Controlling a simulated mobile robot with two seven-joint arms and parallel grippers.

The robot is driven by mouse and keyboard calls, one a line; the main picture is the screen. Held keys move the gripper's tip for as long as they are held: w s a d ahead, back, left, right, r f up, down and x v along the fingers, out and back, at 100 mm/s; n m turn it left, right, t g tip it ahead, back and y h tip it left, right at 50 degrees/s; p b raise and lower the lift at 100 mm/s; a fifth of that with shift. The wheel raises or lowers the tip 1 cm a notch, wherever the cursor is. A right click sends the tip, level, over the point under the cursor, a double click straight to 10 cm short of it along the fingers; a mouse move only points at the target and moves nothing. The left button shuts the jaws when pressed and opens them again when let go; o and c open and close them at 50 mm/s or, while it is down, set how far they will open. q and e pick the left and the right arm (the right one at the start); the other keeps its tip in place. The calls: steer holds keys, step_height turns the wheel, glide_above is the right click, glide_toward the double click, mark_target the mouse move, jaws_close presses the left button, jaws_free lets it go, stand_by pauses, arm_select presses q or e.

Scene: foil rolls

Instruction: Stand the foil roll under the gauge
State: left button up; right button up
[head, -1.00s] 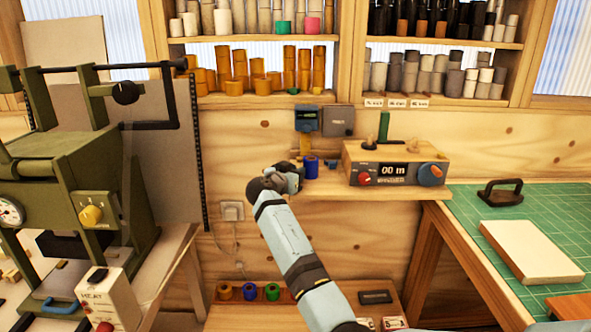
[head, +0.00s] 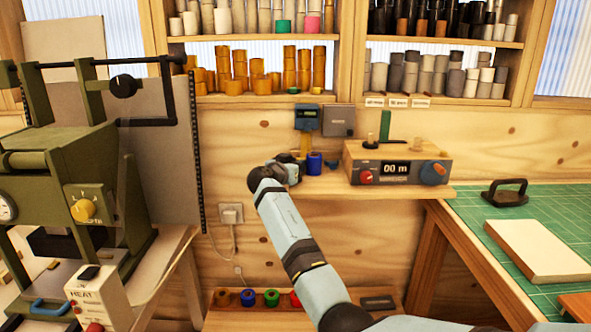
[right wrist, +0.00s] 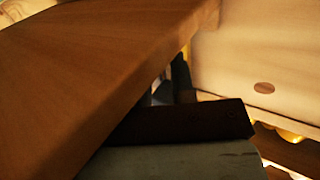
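The gauge (head: 307,117) is a blue-grey box on the wall above a small wooden shelf (head: 410,193). An upright orange-yellow piece (head: 306,144) shows just below it; I cannot tell whether it is a roll. A blue roll (head: 314,163) stands upright on the shelf, in front of and below the gauge. My right gripper (head: 294,171) is at the shelf's left part, close beside the blue roll on its left. Its fingers are small and partly hidden, so their opening and any contact are unclear. The right wrist view shows mostly wood and dark parts. My left gripper is out of view.
A box reading "00 m" (head: 396,168) stands on the shelf to the right. Several coloured rolls (head: 271,298) stand on a low ledge. A green press (head: 60,190) is at left, a green cutting mat (head: 497,247) at right. Wall shelves above hold many rolls.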

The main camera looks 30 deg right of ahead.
steer(key=shift+w+d, duration=0.2)
steer(key=shift+w, duration=0.05)
steer(key=shift+a, duration=0.1)
stand_by(0.4)
steer(key=b+v, duration=0.1)
steer(key=v, duration=0.5)
steer(key=shift+s+a+f, duration=0.2)
steer(key=shift+a+f, duration=0.1)
steer(key=shift+a, duration=0.1)
stand_by(0.4)
